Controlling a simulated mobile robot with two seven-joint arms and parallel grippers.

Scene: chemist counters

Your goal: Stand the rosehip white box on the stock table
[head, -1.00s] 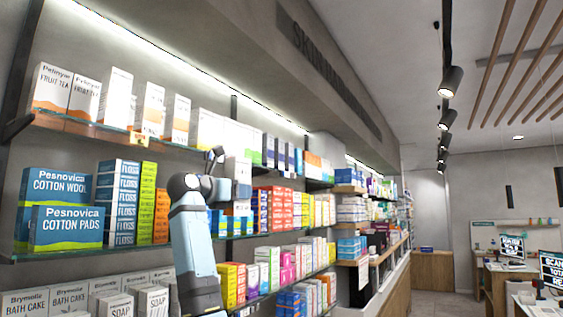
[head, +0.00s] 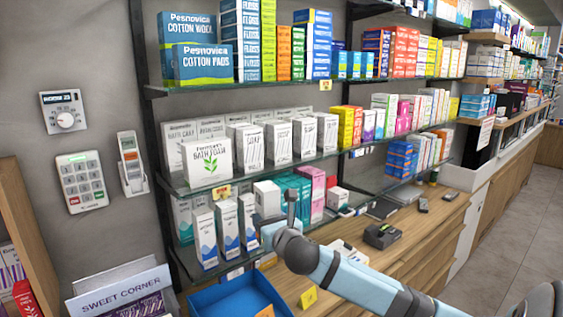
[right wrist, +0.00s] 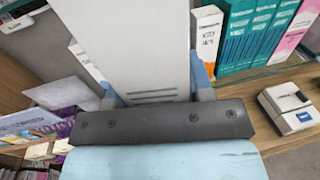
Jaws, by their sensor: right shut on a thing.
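My right gripper (head: 272,234) is at the lower shelf in the head view, its arm coming in from the lower right. In the right wrist view it is shut on a white box (right wrist: 130,45), with a finger on either side. The face towards the camera is mostly plain, with faint grey lines near the gripper; no name is readable, so I cannot confirm that it is the rosehip box. In the head view the held box is hard to tell from the pale boxes near the gripper. I cannot tell which surface is the stock table. My left gripper is not in view.
Teal boxes (right wrist: 253,32) and a white-and-orange box (right wrist: 206,38) stand right of the held box. Blue-and-white boxes (head: 203,238) stand left of the gripper. A blue tray (head: 205,300) is below. A card terminal (head: 382,235) sits on the wooden counter (head: 425,235).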

